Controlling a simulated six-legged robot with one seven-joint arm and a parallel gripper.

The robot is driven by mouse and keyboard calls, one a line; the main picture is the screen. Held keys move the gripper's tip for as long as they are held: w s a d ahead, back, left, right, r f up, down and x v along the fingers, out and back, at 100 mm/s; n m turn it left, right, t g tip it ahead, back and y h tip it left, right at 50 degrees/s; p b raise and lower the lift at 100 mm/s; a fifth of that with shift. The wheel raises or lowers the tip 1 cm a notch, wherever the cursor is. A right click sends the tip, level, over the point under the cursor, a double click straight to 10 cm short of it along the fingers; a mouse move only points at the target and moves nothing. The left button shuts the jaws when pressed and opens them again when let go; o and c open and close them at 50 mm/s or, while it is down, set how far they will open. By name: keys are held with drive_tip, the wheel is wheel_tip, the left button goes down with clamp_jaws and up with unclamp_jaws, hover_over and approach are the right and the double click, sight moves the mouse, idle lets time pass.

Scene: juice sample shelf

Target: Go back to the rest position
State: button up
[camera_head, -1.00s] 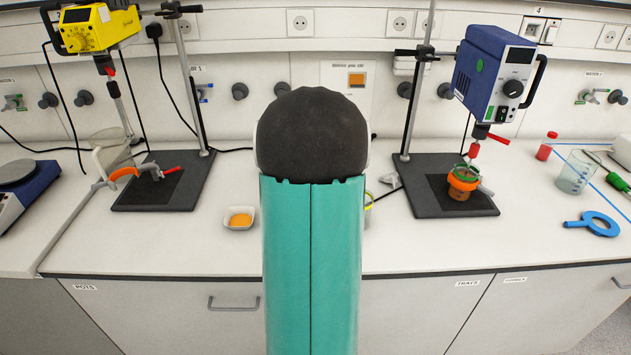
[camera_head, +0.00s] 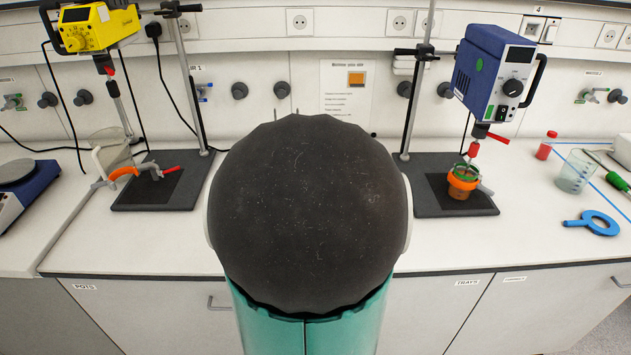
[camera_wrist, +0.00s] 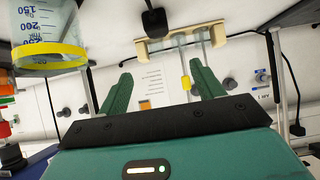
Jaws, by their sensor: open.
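My gripper (camera_wrist: 164,84) shows in the wrist view with its two green fingers spread apart. Nothing is between the fingers. In the head view my arm, with a dark rounded joint and a teal link, fills the middle of the picture and hides the gripper. In the wrist view the fingers point toward the back wall, which carries a posted notice with an orange square; the notice (camera_head: 347,92) also shows in the head view.
A yellow stirrer (camera_head: 98,28) on a stand is at the left, and a blue stirrer (camera_head: 495,72) is at the right above an orange-ringed pot (camera_head: 462,183). A graduated vessel with a yellow rim (camera_wrist: 50,57) is close at the wrist view's upper left. A pale rack (camera_wrist: 182,38) is at its top.

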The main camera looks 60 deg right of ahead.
idle(0.5)
drive_tip(key=w+a+r+n+t+y, duration=0.15)
drive_tip(key=w+a, duration=0.25)
drive_tip(key=a, duration=0.4)
drive_tip(key=w+a+r+n+y, duration=0.2)
drive_tip(key=w+a, duration=0.2)
drive_tip(key=a, duration=0.3)
drive_tip(key=w+a+r+n+t+y, duration=0.15)
drive_tip(key=w+a, duration=0.25)
drive_tip(key=a, duration=0.4)
drive_tip(key=s+a+r+n+g+y, duration=0.1)
drive_tip(key=s+a+n+y, duration=0.1)
drive_tip(key=a, duration=1)
drive_tip(key=s+a+r+n+g+y, duration=0.1)
drive_tip(key=s+a+n+y, duration=0.2)
drive_tip(key=a, duration=0.9)
drive_tip(key=s+n, duration=0.2)
drive_tip(key=shift+s+r+n, duration=0.15)
drive_tip(key=shift+n, duration=0.15)
drive_tip(key=c, duration=0.7)
drive_tip(key=shift+s+a, duration=0.15)
